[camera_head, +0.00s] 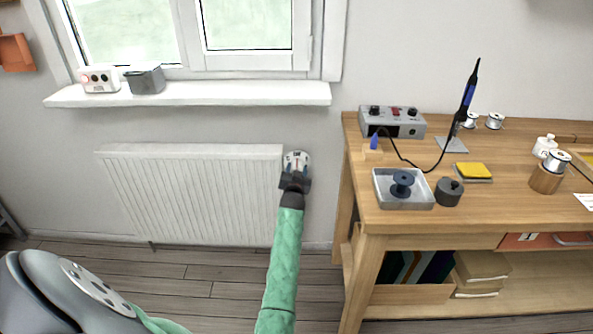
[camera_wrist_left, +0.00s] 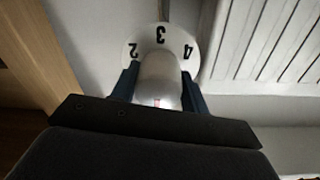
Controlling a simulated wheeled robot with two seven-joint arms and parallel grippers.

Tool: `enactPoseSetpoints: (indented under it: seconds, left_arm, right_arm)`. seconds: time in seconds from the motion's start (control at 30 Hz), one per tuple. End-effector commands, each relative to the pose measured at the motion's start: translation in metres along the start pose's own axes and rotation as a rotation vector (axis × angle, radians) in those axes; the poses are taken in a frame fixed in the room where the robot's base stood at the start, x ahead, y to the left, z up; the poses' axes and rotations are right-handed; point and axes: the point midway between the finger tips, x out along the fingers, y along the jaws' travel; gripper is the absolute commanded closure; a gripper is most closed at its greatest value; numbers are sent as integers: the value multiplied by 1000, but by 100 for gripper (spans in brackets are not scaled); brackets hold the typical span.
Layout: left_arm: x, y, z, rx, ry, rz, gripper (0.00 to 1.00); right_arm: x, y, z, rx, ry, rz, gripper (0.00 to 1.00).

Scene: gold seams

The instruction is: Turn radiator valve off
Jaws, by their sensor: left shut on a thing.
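The radiator valve (camera_head: 297,160) is a white knob with a numbered dial at the upper right end of the white radiator (camera_head: 190,195). In the left wrist view the valve's rounded white knob (camera_wrist_left: 160,78) stands between my gripper's fingers, with the numbers 2, 3 and 4 on the dial behind it. A small red mark shows on the knob's near end. My left gripper (camera_head: 294,178) is shut on the knob, and it also shows in the left wrist view (camera_wrist_left: 158,90). The fingers touch both sides of it. My right gripper is not in view.
A wooden workbench (camera_head: 470,216) stands right of the valve, holding a soldering station (camera_head: 393,122), a grey tray (camera_head: 385,199) and spools. A window sill (camera_head: 215,94) with small boxes juts out above the radiator. The floor before the radiator is partly clear.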

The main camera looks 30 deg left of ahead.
Motion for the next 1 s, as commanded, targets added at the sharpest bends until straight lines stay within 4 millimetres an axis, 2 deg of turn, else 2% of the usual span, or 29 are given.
enactPoseSetpoints:
  seconds: [0.5, 0.53, 0.6, 1.0]
  left_arm:
    - [0, 0, 2, -18, -2, 0, 78]
    - [0, 0, 2, -18, -2, 0, 49]
    - [0, 0, 2, -18, -2, 0, 35]
    - [-6, 0, 1, -17, -1, 0, 33]
  right_arm:
    - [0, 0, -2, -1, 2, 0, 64]
    - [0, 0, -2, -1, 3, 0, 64]
    - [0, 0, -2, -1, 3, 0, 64]
    - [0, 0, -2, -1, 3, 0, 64]
